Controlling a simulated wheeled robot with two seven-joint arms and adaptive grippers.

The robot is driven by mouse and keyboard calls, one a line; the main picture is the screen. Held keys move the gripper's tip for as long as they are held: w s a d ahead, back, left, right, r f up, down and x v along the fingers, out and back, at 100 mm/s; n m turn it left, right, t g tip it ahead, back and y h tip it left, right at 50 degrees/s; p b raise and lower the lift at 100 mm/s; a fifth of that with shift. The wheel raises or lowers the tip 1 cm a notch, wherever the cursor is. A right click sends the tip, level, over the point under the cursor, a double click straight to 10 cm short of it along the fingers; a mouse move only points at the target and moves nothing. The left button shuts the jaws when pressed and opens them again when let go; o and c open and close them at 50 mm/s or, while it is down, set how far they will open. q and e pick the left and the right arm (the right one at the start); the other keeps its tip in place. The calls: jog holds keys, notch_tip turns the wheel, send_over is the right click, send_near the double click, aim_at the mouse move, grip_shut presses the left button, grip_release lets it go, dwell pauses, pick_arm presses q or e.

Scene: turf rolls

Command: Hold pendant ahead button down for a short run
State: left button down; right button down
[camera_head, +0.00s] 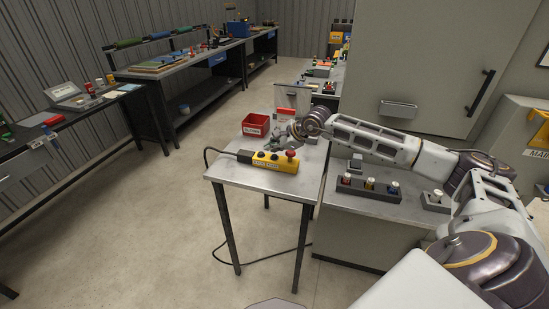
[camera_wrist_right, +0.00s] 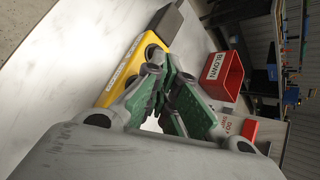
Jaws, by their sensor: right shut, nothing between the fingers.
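The yellow pendant (camera_head: 268,162) lies on the small grey table, with a red knob (camera_head: 291,154) at its right end and dark buttons along its top. A dark cable leaves its left end. In the right wrist view the pendant (camera_wrist_right: 128,72) runs diagonally, partly hidden by the fingers. My right gripper (camera_head: 279,139) is just behind and above the pendant, shut and empty. Its green-padded fingers (camera_wrist_right: 158,72) appear close to a dark button; I cannot tell whether they touch it. Which button is the ahead button cannot be read. My left gripper is not in view.
A red bin (camera_head: 256,124), labelled BLOWN in the wrist view (camera_wrist_right: 222,75), stands behind the pendant. A dark tray (camera_head: 369,187) with several small items sits right of the table. Workbenches (camera_head: 205,68) line the left. The floor between is clear.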

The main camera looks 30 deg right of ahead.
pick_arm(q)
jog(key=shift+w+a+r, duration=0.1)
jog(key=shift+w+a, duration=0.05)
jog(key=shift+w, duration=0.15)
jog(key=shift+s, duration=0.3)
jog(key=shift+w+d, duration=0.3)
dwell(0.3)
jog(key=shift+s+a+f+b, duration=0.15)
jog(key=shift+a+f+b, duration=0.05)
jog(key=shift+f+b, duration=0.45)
pick_arm(e)
jog(key=shift+f, duration=0.4)
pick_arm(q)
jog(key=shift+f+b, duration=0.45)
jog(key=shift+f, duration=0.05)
pick_arm(e)
jog(key=shift+f, duration=0.5)
dwell(0.4)
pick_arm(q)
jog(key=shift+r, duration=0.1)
pick_arm(e)
jog(key=shift+r, duration=0.2)
dwell(2.2)
pick_arm(q)
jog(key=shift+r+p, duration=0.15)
jog(key=shift+p, duration=0.15)
pick_arm(e)
jog(key=shift+r, duration=0.75)
